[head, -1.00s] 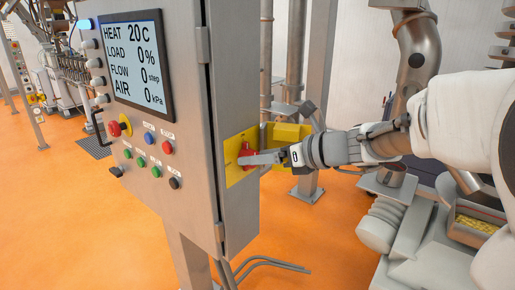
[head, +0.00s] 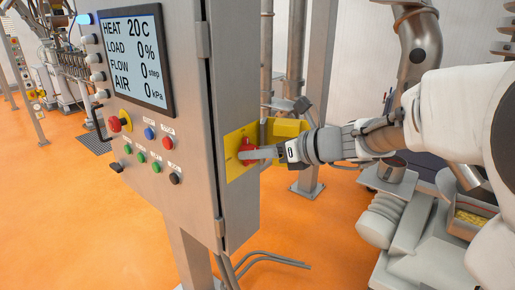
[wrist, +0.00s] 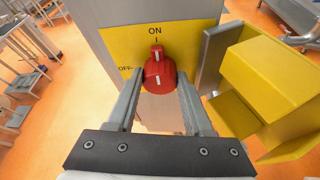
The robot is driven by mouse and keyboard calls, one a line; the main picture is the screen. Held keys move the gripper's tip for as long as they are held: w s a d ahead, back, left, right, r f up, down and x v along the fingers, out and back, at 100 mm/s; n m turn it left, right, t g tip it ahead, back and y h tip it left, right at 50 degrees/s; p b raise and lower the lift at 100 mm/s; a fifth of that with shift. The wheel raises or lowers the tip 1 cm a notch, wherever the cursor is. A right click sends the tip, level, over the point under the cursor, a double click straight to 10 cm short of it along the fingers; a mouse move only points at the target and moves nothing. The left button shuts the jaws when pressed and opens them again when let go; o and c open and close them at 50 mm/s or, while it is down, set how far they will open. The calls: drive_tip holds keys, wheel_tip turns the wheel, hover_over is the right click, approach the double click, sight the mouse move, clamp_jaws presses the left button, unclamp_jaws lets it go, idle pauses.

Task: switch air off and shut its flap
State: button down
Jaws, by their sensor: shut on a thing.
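The red rotary switch (wrist: 158,78) sits on a yellow plate (wrist: 122,50) on the side of the control cabinet. In the wrist view its grip and white mark point up to ON, with OFF at the left. My gripper (wrist: 160,88) has one finger on each side of the switch and is shut on it. In the head view my gripper (head: 264,153) reaches it from the right and partly hides the switch (head: 249,148). The yellow flap (wrist: 265,75) stands open to the right of the switch; it also shows in the head view (head: 285,130).
The cabinet display (head: 136,55) reads AIR 0 kPa. A red stop button (head: 117,122) and several coloured buttons are on the cabinet front. Grey pipes (head: 297,60) and a post stand behind the flap. Orange floor (head: 90,220) is open at the left.

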drive_tip(key=shift+f+b, duration=0.1)
drive_tip(key=shift+b, duration=0.2)
drive_tip(key=n+t+h+b, duration=0.1)
drive_tip(key=n+b, duration=0.3)
drive_tip(key=b, duration=0.6)
drive_tip(key=n+t+h+b, duration=0.1)
drive_tip(key=n+t+b, duration=0.3)
drive_tip(key=b, duration=0.6)
drive_tip(key=s+f+n+t+h+b, duration=0.1)
drive_tip(key=n+b, duration=0.3)
drive_tip(key=b, duration=0.6)
drive_tip(key=shift+a+n+t, duration=0.3)
drive_tip(key=shift+n+t, duration=0.1)
drive_tip(key=shift+t, duration=0.3)
drive_tip(key=shift+r+b, duration=0.25)
drive_tip(key=shift+b, duration=0.25)
drive_tip(key=shift+c, duration=1.5)
unclamp_jaws()
